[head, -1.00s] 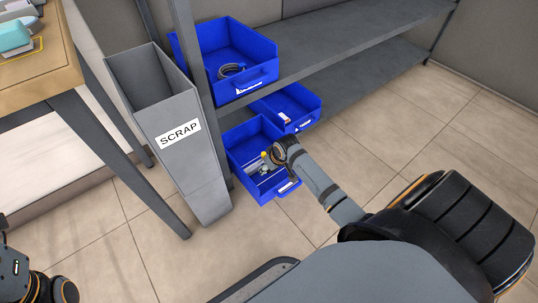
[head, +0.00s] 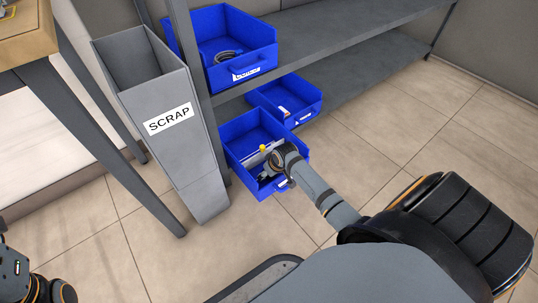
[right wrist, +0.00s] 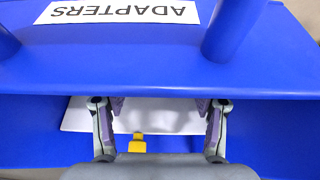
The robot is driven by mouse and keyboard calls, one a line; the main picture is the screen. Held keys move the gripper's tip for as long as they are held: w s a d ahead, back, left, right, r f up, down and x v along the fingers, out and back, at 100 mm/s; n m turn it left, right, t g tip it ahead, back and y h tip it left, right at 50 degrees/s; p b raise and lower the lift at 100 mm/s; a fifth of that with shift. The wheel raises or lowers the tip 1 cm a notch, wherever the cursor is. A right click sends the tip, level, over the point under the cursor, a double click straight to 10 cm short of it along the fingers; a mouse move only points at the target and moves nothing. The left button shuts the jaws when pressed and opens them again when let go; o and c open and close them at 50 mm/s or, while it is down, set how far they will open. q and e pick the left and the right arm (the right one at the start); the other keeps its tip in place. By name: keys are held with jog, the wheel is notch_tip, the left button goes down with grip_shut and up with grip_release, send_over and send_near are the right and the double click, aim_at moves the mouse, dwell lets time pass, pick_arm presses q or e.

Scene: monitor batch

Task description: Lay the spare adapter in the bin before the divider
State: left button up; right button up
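The front wall carries an ADAPTERS label (right wrist: 124,12). I cannot make out the adapter. My left gripper is out of view.
A grey SCRAP bin (head: 153,100) stands left of the blue bins. A second blue bin (head: 262,97) with a small item sits behind. An upper blue bin (head: 243,73) holds a coiled cable (head: 228,56). Shelf boards (head: 330,50) overhang. Floor to the right is clear.

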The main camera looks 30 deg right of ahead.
jog(key=shift+o, duration=1.3)
